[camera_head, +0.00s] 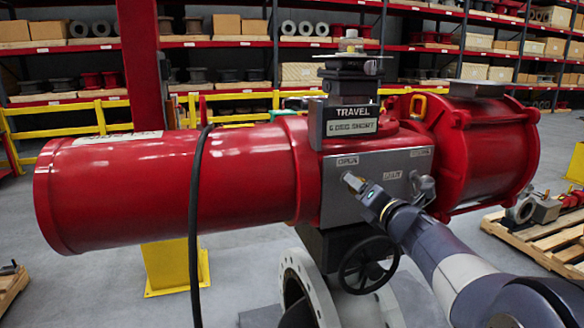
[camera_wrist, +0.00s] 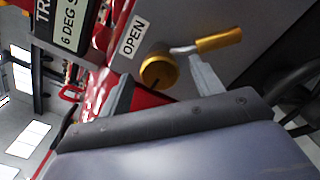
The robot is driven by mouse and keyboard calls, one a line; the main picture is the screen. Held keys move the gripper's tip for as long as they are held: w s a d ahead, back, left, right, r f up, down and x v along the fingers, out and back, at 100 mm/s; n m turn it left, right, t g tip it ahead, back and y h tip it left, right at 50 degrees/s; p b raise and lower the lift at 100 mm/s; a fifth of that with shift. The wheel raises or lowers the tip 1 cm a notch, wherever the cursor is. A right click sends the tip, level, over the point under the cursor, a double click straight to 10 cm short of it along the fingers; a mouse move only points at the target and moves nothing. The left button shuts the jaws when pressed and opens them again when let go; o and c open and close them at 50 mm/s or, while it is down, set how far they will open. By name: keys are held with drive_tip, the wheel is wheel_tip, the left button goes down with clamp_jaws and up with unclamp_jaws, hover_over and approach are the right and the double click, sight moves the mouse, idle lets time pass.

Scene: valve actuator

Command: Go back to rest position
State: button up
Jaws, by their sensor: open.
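The red valve actuator (camera_head: 180,190) lies horizontally across the head view, with a grey control panel (camera_head: 335,200) on its front. My gripper (camera_head: 362,190) is at this panel, below the OPEN label (camera_head: 347,161). In the wrist view, the fingers of my gripper (camera_wrist: 160,88) are open and apart. A round gold knob (camera_wrist: 158,72) shows between and just beyond them, near the OPEN label (camera_wrist: 133,37). A gold-handled lever (camera_wrist: 218,40) sits beside the knob, close to the right finger. I cannot tell whether a finger touches either. The arm hides part of the panel in the head view.
A black hose (camera_head: 195,220) hangs in front of the red cylinder. A black handwheel (camera_head: 367,265) sits below the panel, close to my arm. Yellow rails (camera_head: 240,95) and stocked shelves stand behind. A wooden pallet (camera_head: 545,240) with parts is at right.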

drive_tip(key=shift+n+p, duration=0.55)
drive_tip(key=shift+n, duration=3.55)
